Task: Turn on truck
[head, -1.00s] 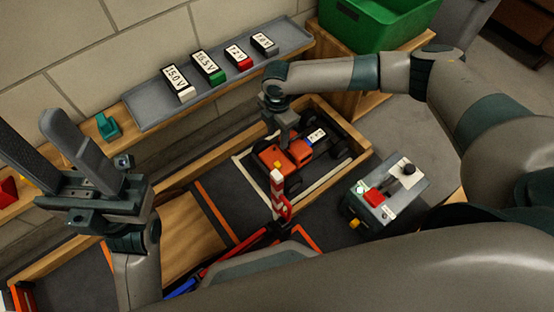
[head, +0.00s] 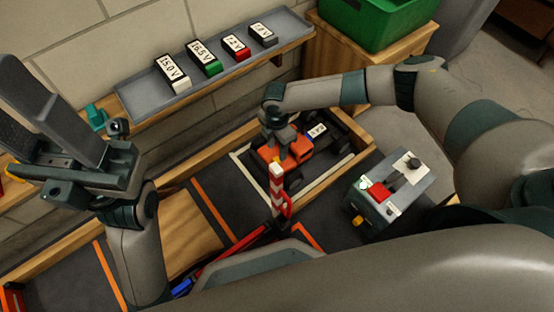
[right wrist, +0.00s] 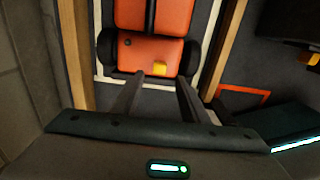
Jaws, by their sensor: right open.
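The truck (head: 296,149) is orange with black wheels and a white label with digits at its rear. It stands inside a wood-edged track bay. My right gripper (head: 279,147) is over the truck's front end, pointing down. In the right wrist view, the orange truck body (right wrist: 150,48) fills the top. My open right fingers (right wrist: 167,77) reach its near edge, with a small yellow part (right wrist: 168,69) between the tips. I cannot tell whether they touch it. A small dark round spot shows on the orange panel. My left gripper (head: 38,85) is raised at the left, open and empty.
A grey shelf tray (head: 137,104) on the wall holds several voltage-labelled batteries. A grey control box (head: 392,190) with a red button stands right of the truck. A red-and-white striped post (head: 276,187) stands close in front. A green bin (head: 375,22) is at the back.

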